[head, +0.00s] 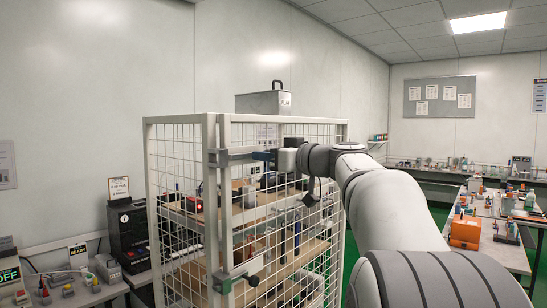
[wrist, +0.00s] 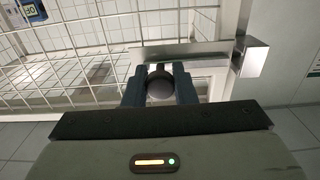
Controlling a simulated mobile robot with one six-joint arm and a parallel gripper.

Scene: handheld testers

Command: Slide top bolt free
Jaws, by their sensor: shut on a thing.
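The top bolt (head: 236,152) is a grey metal bar across the upper front of a white mesh cage (head: 211,190), at the corner post. In the wrist view its bar (wrist: 195,54) runs sideways to a metal bracket (wrist: 250,58). A round dark knob (wrist: 160,85) sits between the two blue-grey fingers of my gripper (wrist: 159,88), which is shut on it. In the head view my gripper (head: 263,156) is at the right end of the visible bar, and the knob is hidden there.
A lower bolt (head: 238,276) with a dark knob is on the same cage door. Shelves with tools show behind the mesh. A metal box (head: 263,102) stands on top of the cage. Benches with testers stand at left and right (head: 488,225).

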